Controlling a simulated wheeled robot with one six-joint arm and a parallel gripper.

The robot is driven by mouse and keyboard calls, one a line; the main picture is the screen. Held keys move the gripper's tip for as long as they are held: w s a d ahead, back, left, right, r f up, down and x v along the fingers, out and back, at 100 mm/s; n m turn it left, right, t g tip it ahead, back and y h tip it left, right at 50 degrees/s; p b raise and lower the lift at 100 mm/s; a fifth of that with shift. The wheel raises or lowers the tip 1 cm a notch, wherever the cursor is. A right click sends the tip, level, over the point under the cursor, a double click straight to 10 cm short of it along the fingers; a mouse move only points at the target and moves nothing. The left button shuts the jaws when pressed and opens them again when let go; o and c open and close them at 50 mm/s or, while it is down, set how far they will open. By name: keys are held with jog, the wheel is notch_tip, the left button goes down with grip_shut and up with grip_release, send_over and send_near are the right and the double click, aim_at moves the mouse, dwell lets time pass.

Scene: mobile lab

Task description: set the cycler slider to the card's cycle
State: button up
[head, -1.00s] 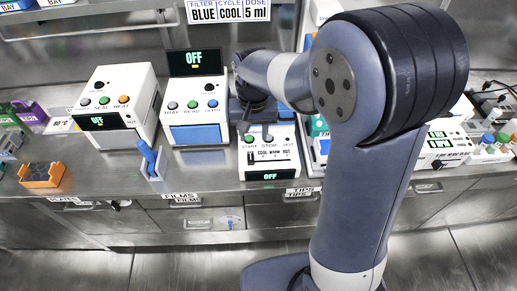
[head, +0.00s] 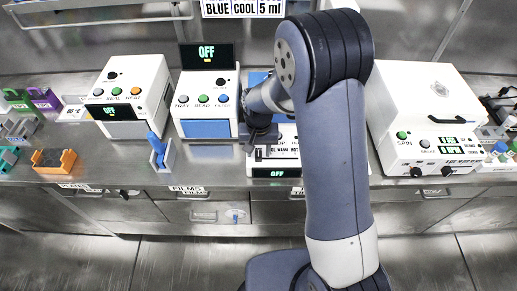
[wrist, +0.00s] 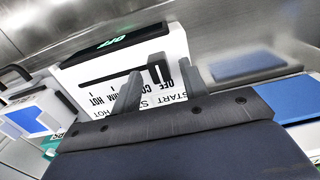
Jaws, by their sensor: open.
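The cycler is the white box whose front panel (wrist: 75,72) fills the middle of the wrist view, with OFF, COOL, WARM and HOT printed along a dark slot. In the head view its display (head: 275,173) reads OFF. The dark slider knob (wrist: 155,73) appears to be at the OFF end of the slot. My gripper (wrist: 158,82) is open, with its fingers on either side of the knob; contact cannot be told. It also shows in the head view (head: 258,148), partly covering the cycler. The card (head: 244,9) reads BLUE, COOL, 5 ml.
A white device with a blue front (head: 207,107) stands left of the cycler, and a centrifuge-like white machine (head: 430,115) stands to the right. A blue-handled tool (head: 158,150) stands near the bench's front edge. The floor in front is clear.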

jog(key=shift+f, duration=0.25)
jog(key=shift+c, duration=0.4)
grip_shut()
